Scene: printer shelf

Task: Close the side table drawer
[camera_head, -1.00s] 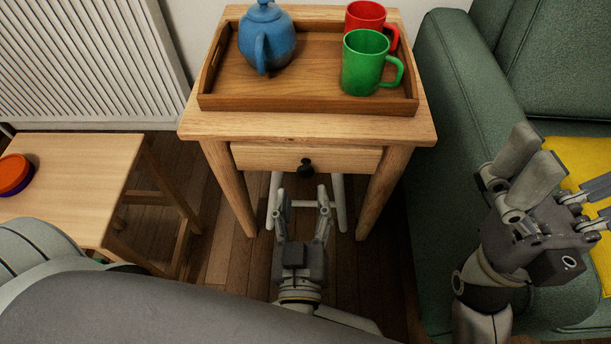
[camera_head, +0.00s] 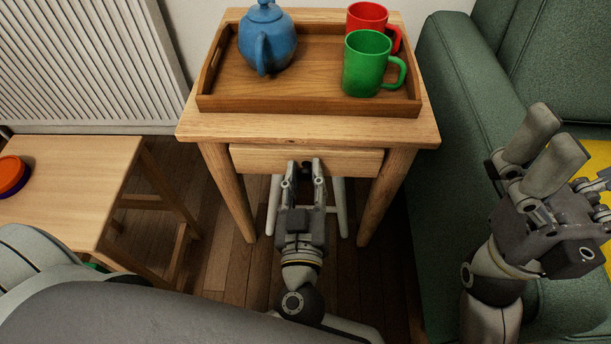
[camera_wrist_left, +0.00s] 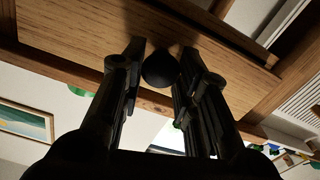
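The wooden side table (camera_head: 300,127) stands in the middle of the head view. Its drawer front (camera_head: 262,160) sits under the top, with a dark round knob (camera_head: 306,168). How far the drawer stands out is hard to tell. My left gripper (camera_head: 303,170) is open at the knob, one finger on each side. In the left wrist view the knob (camera_wrist_left: 160,69) shows between the fingertips, with the drawer front (camera_wrist_left: 85,28) behind; I cannot tell whether they touch it. My right gripper (camera_head: 556,126) is open and empty at the right, in front of the sofa.
A wooden tray (camera_head: 300,105) on the table holds a blue teapot (camera_head: 266,40), a green mug (camera_head: 365,65) and a red mug (camera_head: 366,17). A low wooden table (camera_head: 70,180) stands left. A green sofa (camera_head: 465,110) closely flanks the right side.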

